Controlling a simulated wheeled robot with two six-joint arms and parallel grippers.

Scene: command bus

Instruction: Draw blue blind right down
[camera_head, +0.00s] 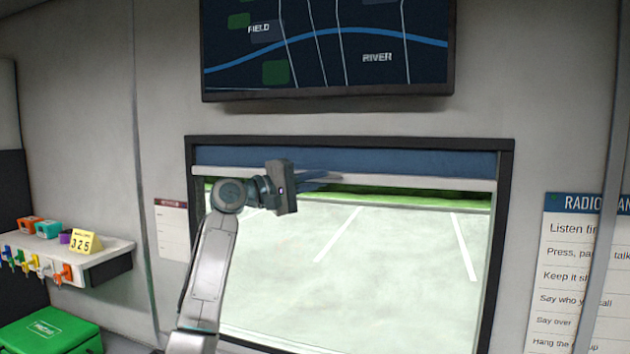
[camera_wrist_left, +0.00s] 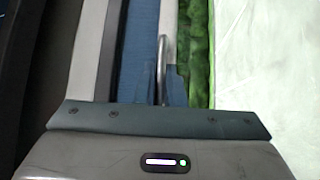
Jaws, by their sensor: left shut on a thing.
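The blue blind (camera_head: 400,162) hangs across the top of the window, with a pale bottom bar (camera_head: 420,184) along its lower edge. In the left wrist view the blind (camera_wrist_left: 138,45) runs as a vertical strip. A thin metal pull (camera_wrist_left: 162,60) shows there at the bar. My left gripper (camera_head: 322,180) is at the bar, left of the window's middle, and is shut on the pull. Its fingers (camera_wrist_left: 162,88) hide the pull's lower end in the wrist view. My right gripper is not in view.
The dark window frame (camera_head: 505,240) surrounds bright ground below the blind. A map screen (camera_head: 330,75) hangs above the window. A shelf (camera_head: 105,250) with key hooks and a green case (camera_head: 45,330) are at the left. A radio notice (camera_head: 575,270) is at the right.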

